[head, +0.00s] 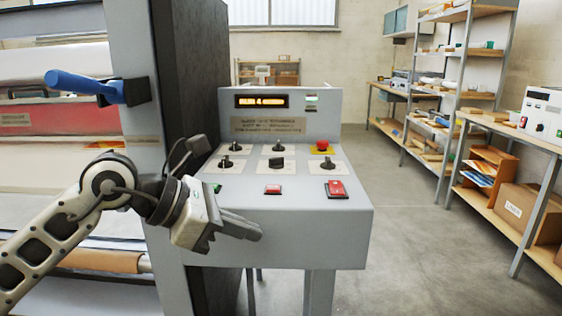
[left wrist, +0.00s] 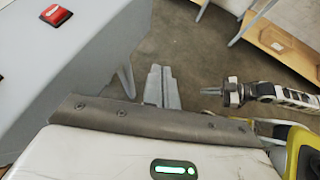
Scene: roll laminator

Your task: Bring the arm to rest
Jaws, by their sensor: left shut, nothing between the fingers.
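My left gripper (head: 252,230) is in front of the lower left edge of the grey control console (head: 300,228) in the head view. Its fingers are closed together with nothing between them; they also show shut in the left wrist view (left wrist: 162,86). I cannot tell whether the gripper touches the console. My right gripper (left wrist: 208,91) shows small at the right of the left wrist view, over the floor. Its jaw state is unclear. The right arm is not in the head view.
The console carries several black knobs, a red mushroom button (head: 322,146), a red rocker switch (head: 336,188) and a lit display (head: 262,101). The laminator with a blue-handled lever (head: 85,85) stands left. Open floor (head: 425,240) lies right, before shelves and a workbench.

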